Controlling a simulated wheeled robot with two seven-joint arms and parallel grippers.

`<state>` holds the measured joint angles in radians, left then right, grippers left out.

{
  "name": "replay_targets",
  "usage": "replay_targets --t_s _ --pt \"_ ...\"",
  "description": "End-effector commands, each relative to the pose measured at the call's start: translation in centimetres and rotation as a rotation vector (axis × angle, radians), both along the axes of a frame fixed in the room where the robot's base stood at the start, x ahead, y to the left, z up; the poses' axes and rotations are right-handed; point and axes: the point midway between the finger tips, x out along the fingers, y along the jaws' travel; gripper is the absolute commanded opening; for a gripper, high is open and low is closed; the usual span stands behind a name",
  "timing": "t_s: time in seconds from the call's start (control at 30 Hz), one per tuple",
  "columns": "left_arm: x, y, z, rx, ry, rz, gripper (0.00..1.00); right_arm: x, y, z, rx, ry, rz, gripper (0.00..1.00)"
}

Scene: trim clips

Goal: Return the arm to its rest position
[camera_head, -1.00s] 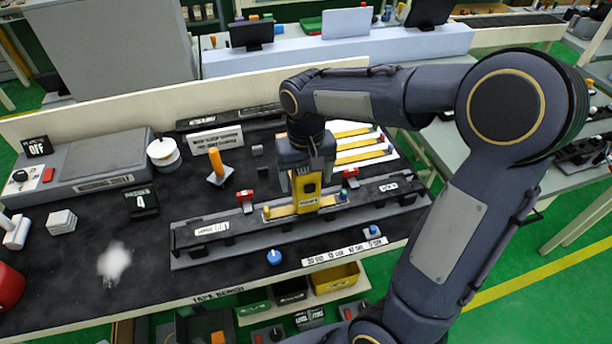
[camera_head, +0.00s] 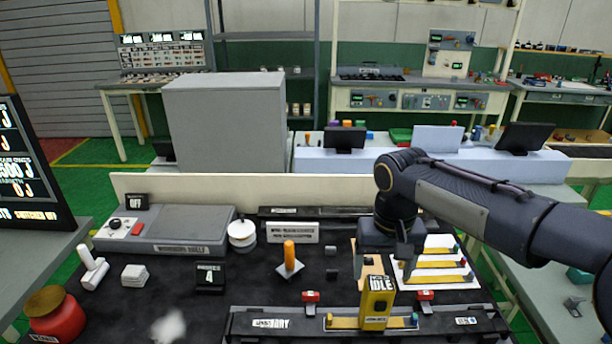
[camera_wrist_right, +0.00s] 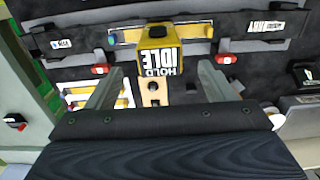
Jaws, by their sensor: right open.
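My right gripper (camera_head: 386,256) hangs from the arm that comes in from the right, over the back right of the black bench. In the right wrist view its two fingers (camera_wrist_right: 160,88) are spread wide with nothing clamped between them. The yellow block marked "IDLE" (camera_head: 377,302) sits on the long dark rail (camera_head: 290,322) in front of the gripper, apart from the fingers. The block also shows in the right wrist view (camera_wrist_right: 158,40), beyond the fingertips. My left gripper is not in view.
A tan piece with dark holes (camera_wrist_right: 153,92) shows between and below the fingers. White panels with yellow strips (camera_head: 436,264) lie right of the gripper. An orange-handled tool (camera_head: 289,256) stands left. A low cream wall (camera_head: 240,186) bounds the bench's back.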

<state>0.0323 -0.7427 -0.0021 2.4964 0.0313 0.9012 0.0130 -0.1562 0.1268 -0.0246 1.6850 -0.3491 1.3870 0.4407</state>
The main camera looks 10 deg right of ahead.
Motion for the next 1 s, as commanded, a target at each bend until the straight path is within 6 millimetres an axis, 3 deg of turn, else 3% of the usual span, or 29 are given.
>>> replay_targets --t_s 0.17,0.4,0.53,0.7,1.0 --pt "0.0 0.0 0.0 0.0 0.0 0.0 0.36 -2.8 -0.2 0.3 0.06 -0.057 0.017 0.76" --pt "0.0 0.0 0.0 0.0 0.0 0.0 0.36 -11.3 1.2 -1.1 0.229 -0.281 0.067 0.76" --pt "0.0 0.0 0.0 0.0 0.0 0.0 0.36 -14.6 2.7 -2.7 0.28 -0.401 0.079 0.76" --pt "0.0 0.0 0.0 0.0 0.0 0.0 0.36 -16.6 3.9 -4.2 0.305 -0.494 0.082 0.76" --pt "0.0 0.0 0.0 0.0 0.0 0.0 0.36 -16.9 4.1 -4.6 0.309 -0.511 0.084 0.76"
